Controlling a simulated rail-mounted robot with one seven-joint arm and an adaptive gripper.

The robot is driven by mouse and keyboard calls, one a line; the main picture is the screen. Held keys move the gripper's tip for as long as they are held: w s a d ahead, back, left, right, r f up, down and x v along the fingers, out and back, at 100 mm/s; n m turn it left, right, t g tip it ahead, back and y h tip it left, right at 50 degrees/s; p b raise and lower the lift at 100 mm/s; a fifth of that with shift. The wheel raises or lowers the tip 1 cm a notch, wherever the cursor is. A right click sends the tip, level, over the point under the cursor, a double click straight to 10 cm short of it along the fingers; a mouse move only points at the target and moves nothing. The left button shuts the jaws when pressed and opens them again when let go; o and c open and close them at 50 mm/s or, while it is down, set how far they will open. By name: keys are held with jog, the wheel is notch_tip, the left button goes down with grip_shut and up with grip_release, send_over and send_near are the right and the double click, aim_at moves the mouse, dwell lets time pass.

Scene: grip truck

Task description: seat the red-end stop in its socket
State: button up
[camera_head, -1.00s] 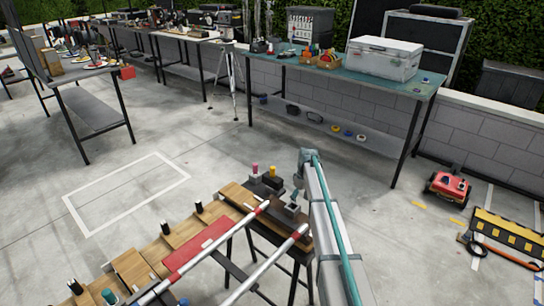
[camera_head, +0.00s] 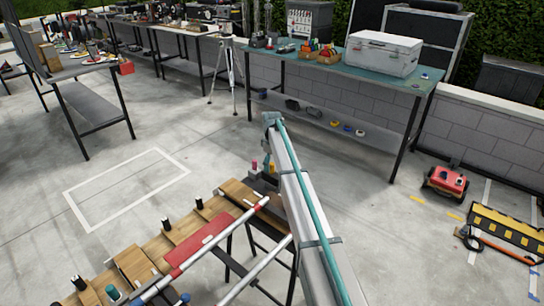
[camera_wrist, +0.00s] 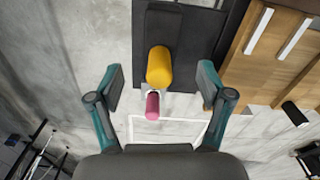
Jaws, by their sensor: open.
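A stop with a pinkish-red end (camera_wrist: 152,105) stands beside a stop with a yellow end (camera_wrist: 159,66) in the wrist view. I take the pinkish-red one for the red-end stop; it also shows in the head view (camera_head: 254,165), left of my arm. My gripper (camera_wrist: 161,84) is open and empty. Its fingers straddle the view of both stops, apart from them. A dark block (camera_wrist: 196,18) lies at the top of the wrist view. I cannot make out the stop's socket. In the head view my arm hides my gripper and part of the bench end.
A wooden-topped bench (camera_head: 237,193) carries a red pad (camera_head: 205,243), black posts and long rails with red-and-white ends (camera_head: 263,203). A teal-topped table (camera_head: 340,60) stands behind. Open floor (camera_head: 95,165) lies left of the bench.

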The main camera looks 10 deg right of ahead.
aim_at(272, 172)
jog(key=shift+f+p, duration=0.35)
jog(key=shift+f, duration=2.35)
jog(key=c, duration=1.3)
jog(key=o, duration=0.6)
jog(key=c, duration=0.4)
jog(key=shift+c, duration=0.2)
jog(key=shift+r+p, duration=0.6)
jog(key=shift+r, duration=0.8)
jog(key=shift+r+p, duration=1)
jog(key=shift+r, duration=1.4)
jog(key=shift+r, duration=0.15)
